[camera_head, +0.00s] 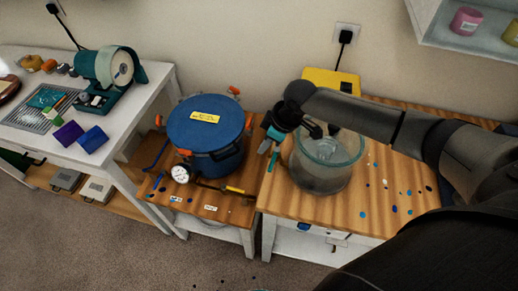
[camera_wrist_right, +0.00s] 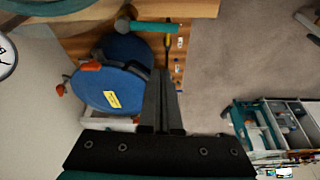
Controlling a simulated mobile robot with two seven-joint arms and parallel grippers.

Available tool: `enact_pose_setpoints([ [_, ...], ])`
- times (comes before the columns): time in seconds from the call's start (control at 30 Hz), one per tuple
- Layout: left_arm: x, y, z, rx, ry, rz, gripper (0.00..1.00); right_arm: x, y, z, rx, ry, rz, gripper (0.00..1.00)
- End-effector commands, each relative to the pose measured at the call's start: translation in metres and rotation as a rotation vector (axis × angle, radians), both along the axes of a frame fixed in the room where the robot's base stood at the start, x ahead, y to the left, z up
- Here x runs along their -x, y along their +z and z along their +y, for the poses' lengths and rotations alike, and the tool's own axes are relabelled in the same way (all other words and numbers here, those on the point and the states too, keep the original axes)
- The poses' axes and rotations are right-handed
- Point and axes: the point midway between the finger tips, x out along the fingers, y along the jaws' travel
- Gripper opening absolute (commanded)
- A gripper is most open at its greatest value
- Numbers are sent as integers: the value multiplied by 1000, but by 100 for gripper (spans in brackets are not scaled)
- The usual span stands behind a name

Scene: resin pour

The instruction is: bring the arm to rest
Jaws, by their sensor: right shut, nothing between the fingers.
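My right arm comes in from the right in the head view and reaches over the wooden worktop. My left gripper is in neither view.
A yellow box (camera_head: 330,80) stands behind the vessel. A gauge (camera_head: 180,174) sits at the pot's front. A white table (camera_head: 30,140) with tools is at the left. A shelf (camera_head: 470,42) hangs upper right.

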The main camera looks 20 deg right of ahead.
Motion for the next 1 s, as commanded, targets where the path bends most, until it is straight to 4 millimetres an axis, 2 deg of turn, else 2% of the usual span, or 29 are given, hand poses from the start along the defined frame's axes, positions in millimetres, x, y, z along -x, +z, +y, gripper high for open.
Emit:
enact_pose_setpoints([
  [0.13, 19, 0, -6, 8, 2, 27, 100, 5, 23, -6, 1, 1, -3, 0],
  [0.3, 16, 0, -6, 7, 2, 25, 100, 9, 39, -10, 0, 2, -3, 0],
  [0.67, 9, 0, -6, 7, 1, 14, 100, 12, 42, -8, -4, 5, 0, 0],
  [0.77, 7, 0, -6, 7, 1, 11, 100, 22, 36, 8, -13, 24, 2, 0],
  [1.0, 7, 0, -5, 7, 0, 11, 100, 72, 18, 78, -64, 51, -15, 0],
])
